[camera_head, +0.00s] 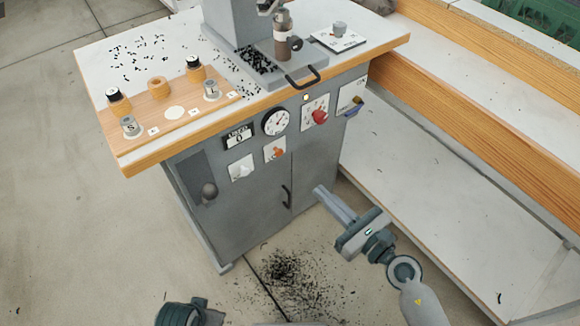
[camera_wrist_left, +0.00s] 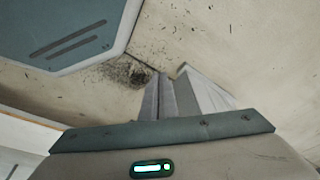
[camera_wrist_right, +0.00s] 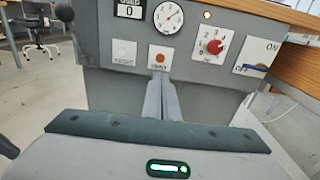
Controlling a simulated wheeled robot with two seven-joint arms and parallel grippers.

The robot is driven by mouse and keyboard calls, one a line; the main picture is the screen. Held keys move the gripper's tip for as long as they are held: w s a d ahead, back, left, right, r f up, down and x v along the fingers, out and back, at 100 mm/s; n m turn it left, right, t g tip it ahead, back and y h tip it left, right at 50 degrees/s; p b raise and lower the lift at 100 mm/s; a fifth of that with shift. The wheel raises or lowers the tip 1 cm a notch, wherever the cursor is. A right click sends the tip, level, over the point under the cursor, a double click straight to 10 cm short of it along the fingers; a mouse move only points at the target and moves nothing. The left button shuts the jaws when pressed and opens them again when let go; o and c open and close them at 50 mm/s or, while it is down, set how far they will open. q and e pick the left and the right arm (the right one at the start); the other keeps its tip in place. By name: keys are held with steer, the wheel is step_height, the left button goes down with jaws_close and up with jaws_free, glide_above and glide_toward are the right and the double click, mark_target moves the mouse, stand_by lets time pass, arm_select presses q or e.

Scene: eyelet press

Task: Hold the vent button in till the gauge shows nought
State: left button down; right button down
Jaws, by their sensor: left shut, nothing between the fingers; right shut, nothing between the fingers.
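The vent button, an orange button (camera_head: 276,153) on a small white plate, sits on the grey cabinet front below the round gauge (camera_head: 275,122). In the right wrist view the button (camera_wrist_right: 161,58) is unobstructed, and the gauge (camera_wrist_right: 168,17) has its needle slanted to the upper right; its value is too small to read. My right gripper (camera_head: 319,189) is shut and empty, in front of the cabinet, below and right of the button and apart from it. My left gripper (camera_wrist_left: 168,78) is shut and empty over the floor, by its wrist view.
A black door handle (camera_head: 287,196) is below. A wooden-edged bench (camera_head: 470,120) stands right. Black bits litter the floor.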

mark_target(280, 154)
steer(key=shift+w+a, duration=0.1)
steer(key=shift+w, duration=0.05)
